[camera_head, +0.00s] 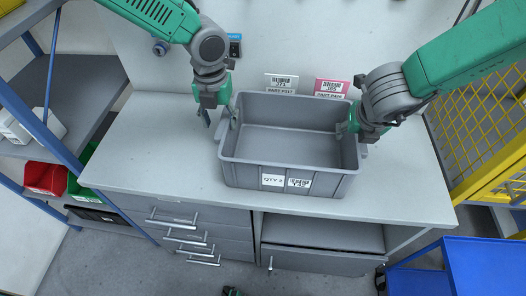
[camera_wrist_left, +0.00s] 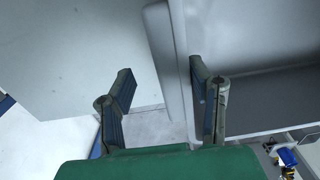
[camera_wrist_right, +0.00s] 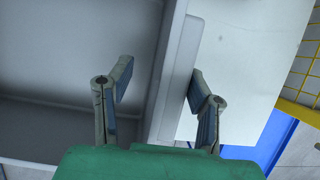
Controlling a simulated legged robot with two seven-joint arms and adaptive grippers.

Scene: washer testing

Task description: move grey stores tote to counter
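The grey stores tote (camera_head: 290,150) is empty and sits upright on the counter (camera_head: 160,150), with two white labels on its front. My left gripper (camera_head: 219,112) is at the tote's left wall. In the left wrist view its open fingers (camera_wrist_left: 160,88) stand either side of the rim (camera_wrist_left: 168,60), with a clear gap on the outer side. My right gripper (camera_head: 352,135) is at the right wall. In the right wrist view its open fingers (camera_wrist_right: 160,88) straddle the rim (camera_wrist_right: 172,75), with gaps visible. Part of the right-hand fingers is hidden in the head view.
A white label card (camera_head: 281,83) and a pink one (camera_head: 331,88) stand behind the tote. A blue-framed shelf with a red bin (camera_head: 45,177) is at left. A yellow mesh guard (camera_head: 480,130) and a blue cart (camera_head: 485,265) are at right. The counter's left part is clear.

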